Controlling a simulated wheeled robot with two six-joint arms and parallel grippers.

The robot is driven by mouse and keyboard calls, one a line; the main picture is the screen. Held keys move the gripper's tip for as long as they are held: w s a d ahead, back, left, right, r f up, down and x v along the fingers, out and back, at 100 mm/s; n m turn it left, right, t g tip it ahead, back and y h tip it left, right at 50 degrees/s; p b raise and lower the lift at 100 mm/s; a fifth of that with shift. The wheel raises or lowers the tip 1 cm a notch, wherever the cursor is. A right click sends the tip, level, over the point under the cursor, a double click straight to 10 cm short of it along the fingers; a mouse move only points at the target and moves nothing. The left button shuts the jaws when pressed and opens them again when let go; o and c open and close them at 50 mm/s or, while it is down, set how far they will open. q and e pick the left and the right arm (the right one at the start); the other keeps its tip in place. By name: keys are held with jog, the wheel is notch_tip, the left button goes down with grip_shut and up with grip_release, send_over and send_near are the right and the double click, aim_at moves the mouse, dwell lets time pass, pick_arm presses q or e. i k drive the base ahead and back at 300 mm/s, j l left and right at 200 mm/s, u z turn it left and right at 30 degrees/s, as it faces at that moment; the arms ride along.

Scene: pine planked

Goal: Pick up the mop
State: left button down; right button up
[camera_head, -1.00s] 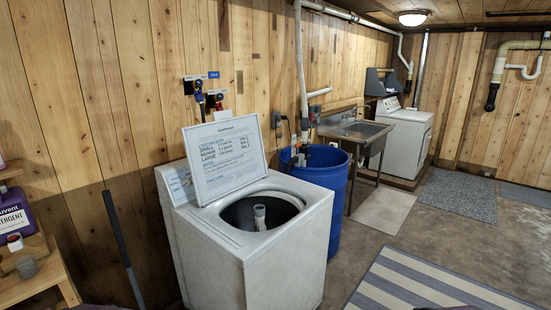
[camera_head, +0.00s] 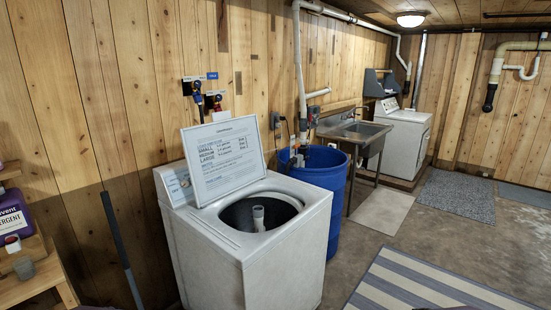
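A long dark handle (camera_head: 121,245), which looks like the mop's, leans at a slant against the plank wall, between the wooden shelf and the white washing machine. Its lower end runs out of the bottom of the picture, so the mop head is hidden. Neither of my grippers shows in the head view. Only small dark shapes, which I cannot make out, show at the bottom edge.
The open top-loading washer (camera_head: 254,260) stands right of the handle, with a blue barrel (camera_head: 325,190) behind it. A wooden shelf (camera_head: 36,282) with a purple detergent jug (camera_head: 12,222) is at the left. A striped rug (camera_head: 430,285) lies on the floor at right.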

aim_at(104, 195)
jog(key=u, duration=1.3)
jog(key=i+j+z, duration=0.2)
jog(key=i, duration=0.35)
jog(key=i+z, duration=0.2)
jog(key=i, duration=0.4)
